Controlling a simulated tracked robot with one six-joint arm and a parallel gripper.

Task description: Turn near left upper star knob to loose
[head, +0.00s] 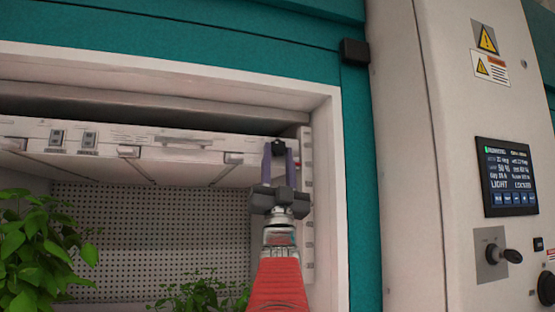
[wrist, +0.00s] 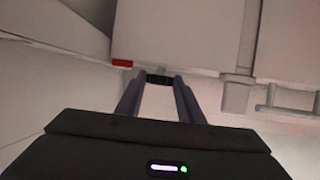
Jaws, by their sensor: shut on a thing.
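The star knob (head: 279,147) is a small black knob at the right end of the white shelf unit's front, inside the chamber opening. In the wrist view the dark knob (wrist: 159,79) shows between the two fingertips. My gripper (head: 279,154) reaches up to it with grey-purple fingers on both sides, shut on it. The wrist view also shows my gripper (wrist: 158,83) from behind. The knob's lobes and any marking of its turn are too small or hidden to make out.
The white shelf unit (head: 185,143) spans the chamber top. A slotted upright (head: 307,200) stands close right of my gripper, beside the white frame (head: 335,180). Green plants (head: 40,240) grow lower left. A control panel (head: 506,177) is on the far right. A red mark (wrist: 122,63) shows near the knob.

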